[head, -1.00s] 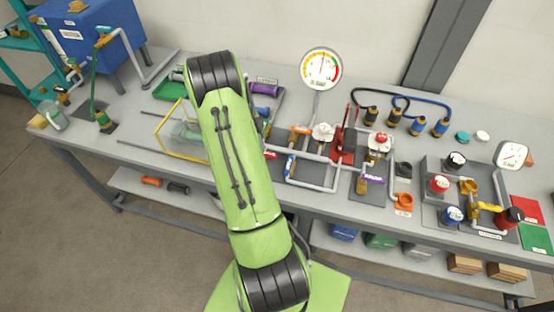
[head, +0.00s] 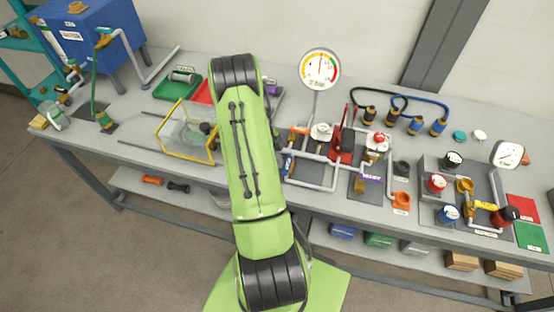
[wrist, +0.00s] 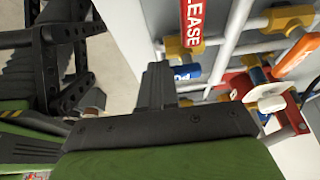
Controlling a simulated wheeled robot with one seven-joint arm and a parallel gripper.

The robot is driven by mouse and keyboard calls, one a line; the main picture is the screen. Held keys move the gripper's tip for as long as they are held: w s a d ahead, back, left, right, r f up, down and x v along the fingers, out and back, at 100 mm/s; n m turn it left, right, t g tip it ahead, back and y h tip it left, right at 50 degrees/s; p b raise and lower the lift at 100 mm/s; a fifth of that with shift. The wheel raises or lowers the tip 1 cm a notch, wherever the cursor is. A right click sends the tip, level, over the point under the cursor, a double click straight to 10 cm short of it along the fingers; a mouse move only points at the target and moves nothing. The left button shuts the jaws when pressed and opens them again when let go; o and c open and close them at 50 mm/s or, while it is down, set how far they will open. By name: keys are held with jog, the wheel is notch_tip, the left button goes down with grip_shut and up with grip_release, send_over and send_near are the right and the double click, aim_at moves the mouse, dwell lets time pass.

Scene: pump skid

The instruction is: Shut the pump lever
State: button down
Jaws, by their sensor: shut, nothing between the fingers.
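The pump skid (head: 318,184) stands mid-bench with grey pipes and several handles; I cannot tell which one is the pump lever. An orange handle (head: 299,130) lies along a pipe and shows at right in the wrist view (wrist: 298,54). A blue handle (head: 288,165) also shows there (wrist: 187,71), below a red handle marked "RELEASE" (wrist: 192,24). A red upright part (head: 342,142) stands right of the white round knob (head: 321,132). My gripper (wrist: 157,70) is shut and empty, left of the blue handle and apparently apart from it. My arm mostly hides it in the head view.
A round gauge (head: 320,69) rises behind the pipes. A yellow-edged clear box (head: 187,132) stands left of my arm. A purple handle (head: 370,178) and an orange part (head: 401,199) are to the right.

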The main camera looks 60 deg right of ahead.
aim_at(286, 169)
jog(key=shift+s+a+f+n+h+b, duration=0.1)
jog(key=shift+s+a+n+h+b, duration=0.15)
jog(key=shift+n+b, duration=0.6)
jog(key=n+b, duration=0.1)
jog(key=s+n+h+b, duration=0.1)
jog(key=b, duration=0.1)
jog(key=shift+a+f+t, duration=0.1)
jog(key=shift+f+t, duration=0.05)
jog(key=shift+t, duration=0.15)
jog(key=n+b, duration=0.1)
jog(key=s+n+b, duration=0.1)
jog(key=n+h+b, duration=0.1)
jog(key=n+b, duration=0.1)
jog(key=shift+s+a+t, duration=0.15)
jog(key=shift+s+t, duration=0.1)
jog(key=shift+t, duration=0.15)
jog(key=n+b, duration=0.1)
jog(key=s+n+t+b, duration=0.1)
jog(key=n, duration=0.1)
jog(key=s+n+h+b, duration=0.1)
jog(key=shift+d+n+b, duration=0.25)
jog(key=shift+b, duration=0.1)
jog(key=n+b, duration=0.1)
jog(key=s+d+n+t+b, duration=0.1)
jog(key=n, duration=0.1)
jog(key=shift+s+r+t, duration=0.15)
jog(key=shift+r+t, duration=0.05)
jog(key=shift+t, duration=0.1)
jog(key=shift+d, duration=0.1)
